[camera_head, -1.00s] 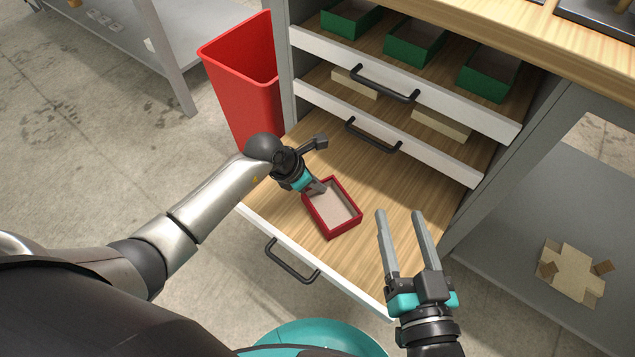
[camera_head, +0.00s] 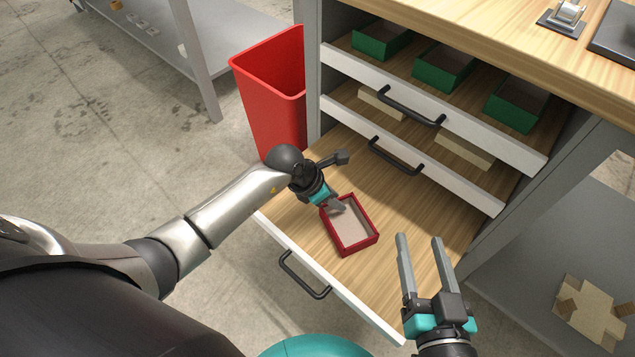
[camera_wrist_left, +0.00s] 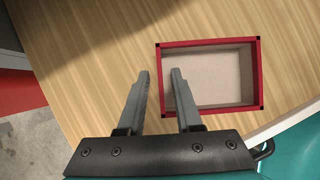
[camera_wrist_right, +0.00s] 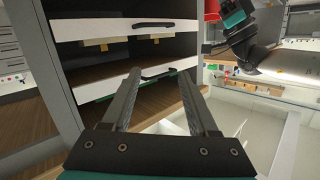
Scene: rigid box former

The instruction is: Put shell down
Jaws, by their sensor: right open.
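The shell, a red open-topped box with a pale inside (camera_head: 352,240), lies flat on the wooden bottom of the lowest, pulled-out drawer (camera_head: 400,215). It also shows in the left wrist view (camera_wrist_left: 210,43). My left gripper (camera_head: 334,206) is at the shell's far left wall. In the left wrist view its fingers (camera_wrist_left: 160,72) stand apart on either side of that wall, one inside the shell and one outside, with a small gap to the wall. My right gripper (camera_head: 420,238) is open and empty above the drawer's right front; it also shows in the right wrist view (camera_wrist_right: 160,75).
Two drawers above hold green boxes (camera_head: 445,68) and pale boxes (camera_head: 465,150). A red bin (camera_head: 272,95) stands left of the cabinet. A flat cardboard blank (camera_head: 592,312) lies on the lower right shelf. Drawer floor around the shell is bare.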

